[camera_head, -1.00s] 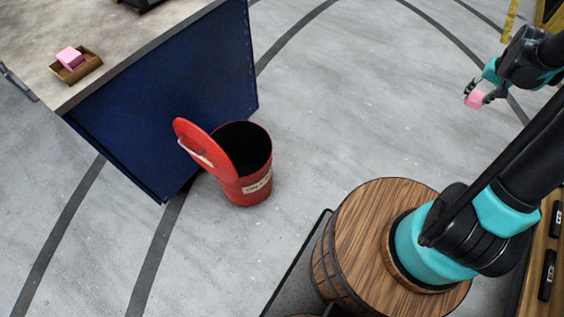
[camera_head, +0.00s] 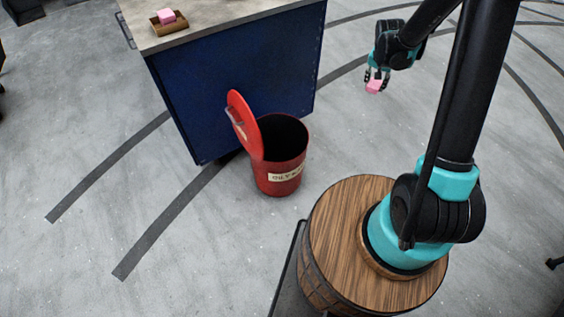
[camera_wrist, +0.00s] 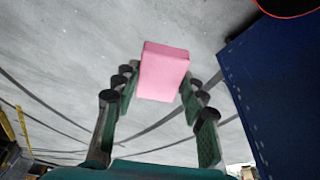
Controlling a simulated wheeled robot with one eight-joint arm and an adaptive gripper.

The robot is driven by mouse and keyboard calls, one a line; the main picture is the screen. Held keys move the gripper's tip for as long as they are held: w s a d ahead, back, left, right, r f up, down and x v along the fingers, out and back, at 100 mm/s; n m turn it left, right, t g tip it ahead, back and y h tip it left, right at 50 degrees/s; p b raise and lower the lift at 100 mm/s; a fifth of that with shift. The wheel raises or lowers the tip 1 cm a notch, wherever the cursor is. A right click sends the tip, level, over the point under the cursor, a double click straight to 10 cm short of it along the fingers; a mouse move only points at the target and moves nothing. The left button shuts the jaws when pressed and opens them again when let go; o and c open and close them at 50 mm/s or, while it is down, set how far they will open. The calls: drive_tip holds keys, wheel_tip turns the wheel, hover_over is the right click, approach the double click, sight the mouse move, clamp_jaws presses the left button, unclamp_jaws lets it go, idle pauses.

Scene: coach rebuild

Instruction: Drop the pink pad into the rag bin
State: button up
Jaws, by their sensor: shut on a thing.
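A pink pad (camera_head: 374,87) is held between the fingers of my gripper (camera_head: 376,77), up in the air over the floor, right of the bin. In the wrist view the pad (camera_wrist: 164,72) sits between the fingertips, its far end sticking out beyond them. The red rag bin (camera_head: 279,178) stands on the floor with its lid (camera_head: 243,123) tipped open on the left side. Its dark inside shows, but its bottom is hidden. Part of its label is readable. A red edge (camera_wrist: 290,8) at the top right of the wrist view looks like the bin.
A blue cabinet (camera_head: 240,90) with a grey top stands behind and left of the bin. On it is a small brown tray (camera_head: 169,29) with another pink block (camera_head: 166,16). Open floor lies between my gripper and the bin.

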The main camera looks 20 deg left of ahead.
drive_tip(key=s+a+f+m, duration=0.1)
drive_tip(key=a+f, duration=0.2)
drive_tip(key=a, duration=0.3)
drive_tip(key=s+a+f+m+h, duration=0.1)
drive_tip(key=a+f, duration=0.2)
drive_tip(key=a, duration=0.4)
drive_tip(key=a+f+m, duration=0.2)
drive_tip(key=a+f, duration=0.1)
drive_tip(key=a, duration=0.3)
drive_tip(key=s+a+f+m, duration=0.2)
drive_tip(key=s+a+f, duration=0.3)
drive_tip(key=a+f, duration=0.3)
drive_tip(key=s+a+f+m+g, duration=0.1)
drive_tip(key=s+a+f+m, duration=0.1)
drive_tip(key=s+a+f, duration=0.3)
drive_tip(key=shift+s+a+f+m+h, duration=0.2)
drive_tip(key=shift+a+f+m+h, duration=0.15)
drive_tip(key=shift+a+f, duration=1.3)
drive_tip(key=shift+d+f, duration=0.25)
drive_tip(key=o, duration=1.3)
drive_tip(key=shift+r, duration=0.1)
wheel_tip(320, 180, up, 10)
